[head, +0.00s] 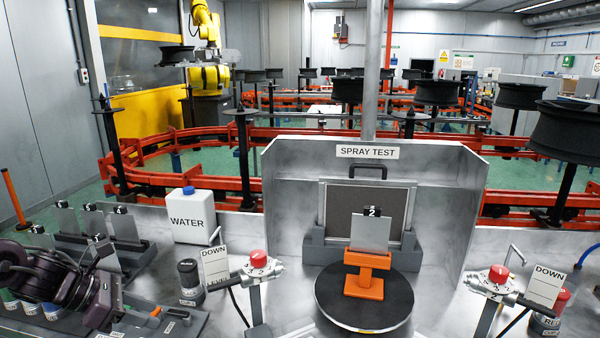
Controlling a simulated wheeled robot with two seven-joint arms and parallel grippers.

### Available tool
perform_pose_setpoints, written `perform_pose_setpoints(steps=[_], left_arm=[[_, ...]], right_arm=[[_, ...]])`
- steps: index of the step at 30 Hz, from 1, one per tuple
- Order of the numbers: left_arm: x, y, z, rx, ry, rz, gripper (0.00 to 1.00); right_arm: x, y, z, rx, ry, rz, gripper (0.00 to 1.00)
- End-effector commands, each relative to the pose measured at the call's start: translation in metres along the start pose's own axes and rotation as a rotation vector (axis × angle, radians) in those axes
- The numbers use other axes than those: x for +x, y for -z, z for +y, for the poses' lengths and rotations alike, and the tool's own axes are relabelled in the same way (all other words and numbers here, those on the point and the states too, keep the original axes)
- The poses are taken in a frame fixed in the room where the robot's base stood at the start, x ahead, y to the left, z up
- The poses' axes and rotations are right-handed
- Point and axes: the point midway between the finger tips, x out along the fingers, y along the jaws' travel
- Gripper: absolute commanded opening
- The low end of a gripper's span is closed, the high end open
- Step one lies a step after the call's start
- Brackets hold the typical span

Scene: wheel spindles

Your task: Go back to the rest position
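My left gripper (101,287) is at the lower left, at the end of my dark purple arm, above the grey bench fixtures. Its fingers are hard to make out, so I cannot tell whether it is open or shut. My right gripper is not in view. A grey test plate (370,234) with a black top marked 2 stands upright in an orange holder (367,276). The holder sits on the round black turntable (340,308) in front of the spray test booth (455,205). No gripper is near the plate.
A rack of grey plates (95,222) stands beside my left arm. A white water container (190,218) is behind it. Red-button valves stand left (258,260) and right (498,275) of the turntable. Red conveyor rails (160,181) and wheel spindles (244,150) lie beyond the bench.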

Motion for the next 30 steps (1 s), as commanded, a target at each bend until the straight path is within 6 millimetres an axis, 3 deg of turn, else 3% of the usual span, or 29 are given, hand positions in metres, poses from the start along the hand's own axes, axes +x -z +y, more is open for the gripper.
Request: perform_pose_setpoints(steps=[8,12,15,20,24,30], left_arm=[[0.104,-0.015,-0.042,-0.235,-0.031,-0.045,0.36],[0.168,-0.035,-0.088,-0.554,-0.065,-0.158,0.36],[0.195,-0.049,-0.120,-0.914,-0.097,-0.276,0.36],[0.199,-0.045,-0.151,-1.629,-0.166,-0.465,0.36],[0.181,-0.008,-0.163,-2.251,-0.273,-0.599,0.36],[0.155,0.051,-0.183,-2.851,-0.458,-0.726,0.36]], right_arm=[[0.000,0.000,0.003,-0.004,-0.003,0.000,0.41],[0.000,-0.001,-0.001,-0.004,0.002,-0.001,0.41],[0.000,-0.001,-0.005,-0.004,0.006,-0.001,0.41],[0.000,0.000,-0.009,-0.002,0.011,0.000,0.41],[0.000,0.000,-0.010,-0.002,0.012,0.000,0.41],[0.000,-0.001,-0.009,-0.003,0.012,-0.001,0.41]])
